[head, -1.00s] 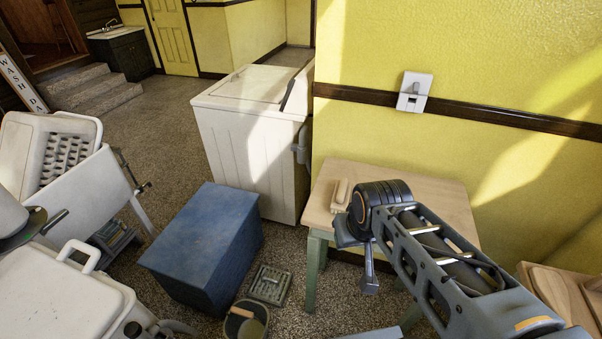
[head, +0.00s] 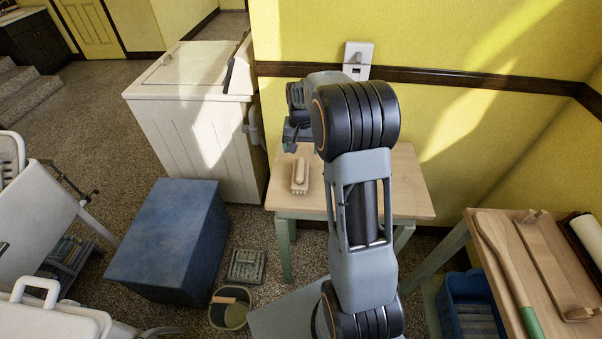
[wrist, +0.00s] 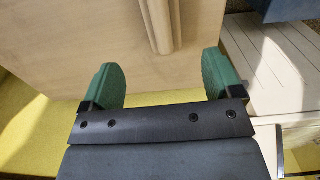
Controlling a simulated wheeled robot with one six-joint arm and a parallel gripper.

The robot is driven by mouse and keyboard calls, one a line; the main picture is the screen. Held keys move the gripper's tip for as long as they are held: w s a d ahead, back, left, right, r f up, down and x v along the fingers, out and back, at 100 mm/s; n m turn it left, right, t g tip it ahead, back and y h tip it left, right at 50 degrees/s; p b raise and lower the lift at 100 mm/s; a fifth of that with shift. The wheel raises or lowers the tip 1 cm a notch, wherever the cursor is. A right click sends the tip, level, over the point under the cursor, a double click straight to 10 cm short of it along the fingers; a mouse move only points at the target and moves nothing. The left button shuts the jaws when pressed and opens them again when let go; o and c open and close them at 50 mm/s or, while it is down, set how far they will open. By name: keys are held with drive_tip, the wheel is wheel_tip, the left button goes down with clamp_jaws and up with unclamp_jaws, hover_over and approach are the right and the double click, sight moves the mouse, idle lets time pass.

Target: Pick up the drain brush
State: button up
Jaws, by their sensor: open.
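A pale wooden brush (head: 300,177) with a rounded handle and stubby bristles lies on the small wooden table (head: 400,190), left of my arm; it looks like the drain brush. In the wrist view its handle (wrist: 160,25) enters from the top edge, with its far part cut off. My gripper (wrist: 163,80) is open and empty, its green fingers wide apart, and the handle's near end lies between and beyond the tips.
A white washer (head: 195,120) stands behind left, a blue box (head: 170,240) in front of it. A grate (head: 246,266) and bucket (head: 229,308) are on the floor. A right-hand table (head: 500,285) holds wooden tools. A yellow wall is close behind the small table.

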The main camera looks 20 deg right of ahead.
sight(301, 167)
wheel_tip(301, 167, down, 8)
drive_tip(key=shift+r+p, duration=0.1)
drive_tip(key=shift+p, duration=0.3)
drive_tip(key=shift+a+f+p, duration=0.1)
drive_tip(key=shift+f+p, duration=0.7)
drive_tip(key=shift+f, duration=1.8)
drive_tip(key=c, duration=1.1)
drive_tip(key=shift+w+r, duration=0.1)
drive_tip(key=shift+r, duration=0.6)
drive_tip(key=s+r, duration=0.1)
drive_tip(key=r, duration=0.1)
drive_tip(key=s+a+r+b, duration=0.1)
drive_tip(key=s+r, duration=0.1)
drive_tip(key=r, duration=0.1)
drive_tip(key=s+a+r+b, duration=0.1)
drive_tip(key=r, duration=0.1)
drive_tip(key=shift+s+a+r, duration=0.25)
drive_tip(key=shift+r, duration=0.1)
drive_tip(key=s+a+r, duration=0.1)
drive_tip(key=s, duration=0.1)
drive_tip(key=s+a+r+b, duration=0.1)
drive_tip(key=s+a, duration=0.1)
drive_tip(key=s, duration=0.1)
drive_tip(key=s+a+r, duration=0.1)
drive_tip(key=s+r, duration=0.1)
drive_tip(key=s, duration=0.1)
drive_tip(key=shift+a+b, duration=0.15)
drive_tip(key=shift+b, duration=0.25)
drive_tip(key=shift+w, duration=0.1)
